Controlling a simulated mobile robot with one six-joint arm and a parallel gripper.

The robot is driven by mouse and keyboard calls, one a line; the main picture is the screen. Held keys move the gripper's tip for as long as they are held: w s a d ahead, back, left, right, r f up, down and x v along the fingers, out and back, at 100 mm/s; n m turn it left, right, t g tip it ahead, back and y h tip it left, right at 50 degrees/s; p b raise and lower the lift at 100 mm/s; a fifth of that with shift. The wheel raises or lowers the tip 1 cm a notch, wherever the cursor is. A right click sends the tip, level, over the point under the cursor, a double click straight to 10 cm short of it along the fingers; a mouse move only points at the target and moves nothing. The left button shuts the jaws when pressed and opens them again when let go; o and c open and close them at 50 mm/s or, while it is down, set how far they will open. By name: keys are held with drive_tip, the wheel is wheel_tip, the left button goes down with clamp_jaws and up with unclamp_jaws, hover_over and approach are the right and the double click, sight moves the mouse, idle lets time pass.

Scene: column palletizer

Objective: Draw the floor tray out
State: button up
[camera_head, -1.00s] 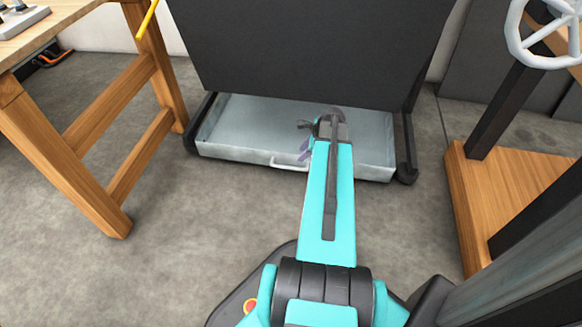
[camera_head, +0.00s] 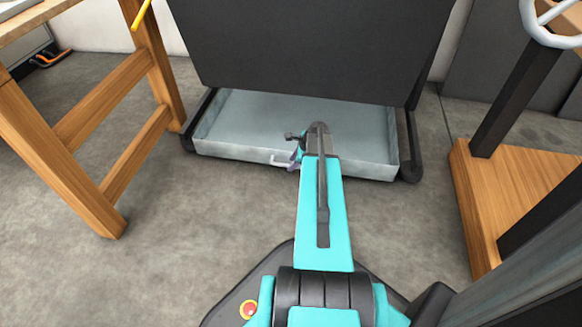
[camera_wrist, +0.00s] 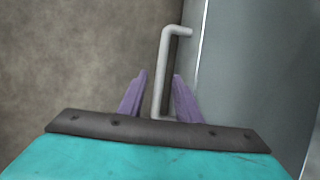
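The floor tray (camera_head: 225,150) is a shallow grey metal tray low under a dark panel. Its front wall has a pale bar handle (camera_head: 278,160), partly hidden in the head view by my gripper (camera_head: 296,157). In the wrist view, the handle (camera_wrist: 163,75) runs between the two purple fingers of my gripper (camera_wrist: 158,95). The fingers are apart, with a gap showing on the left of the bar and a smaller one on the right. The tray's front wall (camera_wrist: 205,90) is just right of the right finger.
A wooden bench (camera_head: 90,115) stands on the left. A wooden platform with dark posts (camera_head: 475,205) is on the right. The dark panel (camera_head: 310,45) overhangs the tray. Concrete floor (camera_head: 200,215) in front of the tray is clear apart from my arm and base.

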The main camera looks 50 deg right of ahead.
drive_tip(key=shift+w+f, duration=0.25)
drive_tip(key=shift+f, duration=0.25)
drive_tip(key=shift+c, duration=0.3)
clamp_jaws()
drive_tip(key=shift+a, duration=0.35)
